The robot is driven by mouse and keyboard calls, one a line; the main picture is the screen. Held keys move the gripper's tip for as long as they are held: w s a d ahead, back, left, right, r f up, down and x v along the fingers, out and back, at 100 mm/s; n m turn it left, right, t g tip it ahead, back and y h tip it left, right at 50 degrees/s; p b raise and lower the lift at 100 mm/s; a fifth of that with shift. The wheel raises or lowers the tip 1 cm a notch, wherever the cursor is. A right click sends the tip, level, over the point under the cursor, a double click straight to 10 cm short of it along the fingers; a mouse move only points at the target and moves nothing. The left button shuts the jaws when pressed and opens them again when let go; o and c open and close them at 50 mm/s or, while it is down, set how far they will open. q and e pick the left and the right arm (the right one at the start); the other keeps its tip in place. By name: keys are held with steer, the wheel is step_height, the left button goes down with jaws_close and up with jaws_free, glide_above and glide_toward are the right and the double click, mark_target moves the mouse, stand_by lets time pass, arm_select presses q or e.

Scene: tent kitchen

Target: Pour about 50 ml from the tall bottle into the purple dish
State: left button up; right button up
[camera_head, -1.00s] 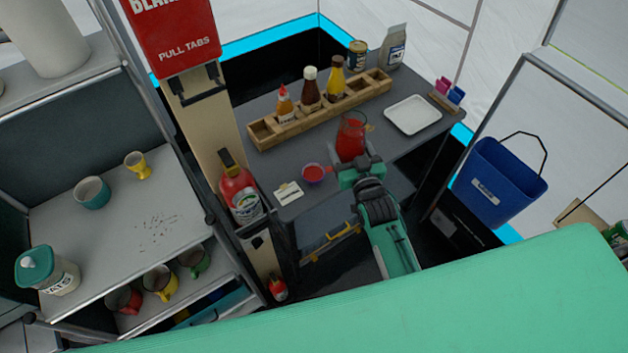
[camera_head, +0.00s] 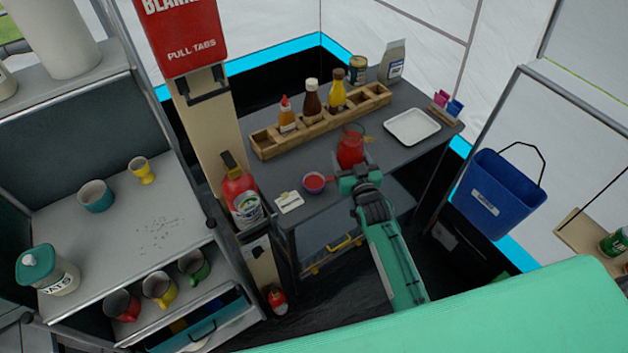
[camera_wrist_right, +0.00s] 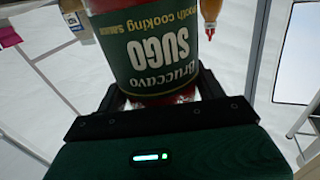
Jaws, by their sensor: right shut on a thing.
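A clear container of red sauce (camera_head: 350,149) is in my right gripper (camera_head: 354,172), over the grey table. In the right wrist view it shows a green label reading SUGO (camera_wrist_right: 165,55); that picture is upside down, and the container looks about upright. I cannot tell whether its base touches the table. My right gripper is shut on it, seen close in the wrist view (camera_wrist_right: 162,103). The purple dish (camera_head: 314,190) stands left of it near the table's front edge, with red contents. No stream shows between them. My left gripper is not in view.
A wooden rack (camera_head: 265,147) with several sauce bottles stands behind. A white tray (camera_head: 411,127) lies to the right. A small white card (camera_head: 289,202) lies left of the dish. A blue bucket (camera_head: 496,197) is at right.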

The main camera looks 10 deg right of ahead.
steer(key=shift+r, duration=0.3)
steer(key=shift+d+r+n+p, duration=0.1)
steer(key=shift+r+n+p, duration=0.1)
steer(key=shift+n+p, duration=0.45)
steer(key=shift+n+g, duration=0.4)
steer(key=shift+n, duration=0.65)
steer(key=shift+n+h, duration=0.3)
steer(key=shift+n, duration=0.5)
steer(key=shift+f+n+g, duration=0.2)
steer(key=shift+n+g, duration=0.2)
steer(key=shift+n, duration=0.4)
steer(key=shift+n+h, duration=0.3)
steer(key=shift+n, duration=0.4)
steer(key=f+b, duration=0.3)
steer(key=f, duration=0.1)
steer(key=shift+d+f, duration=0.1)
steer(key=shift+d, duration=0.15)
steer(key=shift+d+r+n+g+p, duration=0.15)
steer(key=shift+r+n+g+p, duration=0.15)
steer(key=shift+p, duration=0.15)
steer(key=shift+s+d+f+n+h, duration=0.2)
steer(key=shift+d+f+n+h, duration=0.1)
steer(key=shift+n, duration=0.2)
steer(key=shift+d+f+n+g+b, duration=0.3)
steer(key=shift+f+n+b, duration=0.15)
steer(key=shift+n, duration=0.15)
